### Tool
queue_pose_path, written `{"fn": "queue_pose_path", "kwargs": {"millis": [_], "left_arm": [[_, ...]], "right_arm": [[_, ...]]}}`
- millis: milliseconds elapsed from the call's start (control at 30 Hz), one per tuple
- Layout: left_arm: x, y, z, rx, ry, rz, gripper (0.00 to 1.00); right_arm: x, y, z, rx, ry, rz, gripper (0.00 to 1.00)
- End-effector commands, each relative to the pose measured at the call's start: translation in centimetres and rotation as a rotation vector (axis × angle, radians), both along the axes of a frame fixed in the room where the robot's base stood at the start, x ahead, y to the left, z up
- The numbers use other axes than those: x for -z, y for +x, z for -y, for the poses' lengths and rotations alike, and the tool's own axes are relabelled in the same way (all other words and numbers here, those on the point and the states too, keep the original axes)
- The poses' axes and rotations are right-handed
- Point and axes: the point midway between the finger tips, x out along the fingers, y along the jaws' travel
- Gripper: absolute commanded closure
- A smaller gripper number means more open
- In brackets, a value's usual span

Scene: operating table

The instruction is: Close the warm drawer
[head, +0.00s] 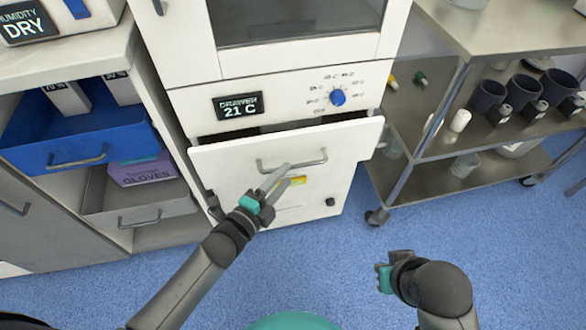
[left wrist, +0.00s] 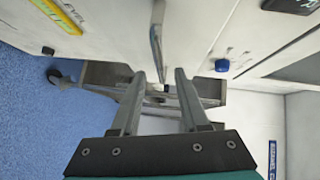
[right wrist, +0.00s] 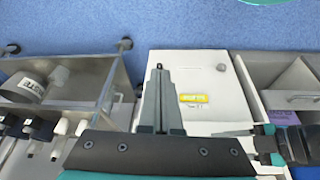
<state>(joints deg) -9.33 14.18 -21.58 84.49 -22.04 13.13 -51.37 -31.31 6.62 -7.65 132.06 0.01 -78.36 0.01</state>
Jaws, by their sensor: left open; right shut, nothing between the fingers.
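The warm drawer (head: 225,170) is a white front below the "DRAWER 21 C" panel (head: 238,107) in the head view. It stands partly pulled out, with a dark gap along its top edge. Its grey bar handle (head: 310,162) also shows in the left wrist view (left wrist: 157,40). My left gripper (head: 283,178) is open in front of the drawer, close to the handle. In the left wrist view the handle lies between the lines of its fingertips (left wrist: 159,74); contact cannot be told. My right gripper (right wrist: 158,70) is shut and empty, away from the drawer above the floor.
A steel cart (head: 455,152) with dark cups and bottles stands right of the cabinet. On the left are an open blue drawer (head: 80,145) and an open grey drawer (head: 125,213) with a purple gloves box (head: 145,172). The blue floor (head: 330,245) in front is clear.

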Motion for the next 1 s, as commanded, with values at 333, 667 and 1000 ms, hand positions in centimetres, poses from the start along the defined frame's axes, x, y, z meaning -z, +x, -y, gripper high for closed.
{"fn": "queue_pose_path", "kwargs": {"millis": [333,667,1000], "left_arm": [[0.7,3.5,1.8,0.001,-0.001,0.001,0.55],[0.7,4.2,2.2,-0.001,0.000,-0.001,0.55],[0.7,4.2,2.2,0.000,0.000,-0.001,0.81]], "right_arm": [[-2.2,0.5,-0.6,-0.012,0.024,0.089,1.00],[-2.7,0.9,-1.1,-0.020,0.038,0.127,1.00],[-2.7,0.9,-1.0,-0.019,0.037,0.126,1.00]]}}
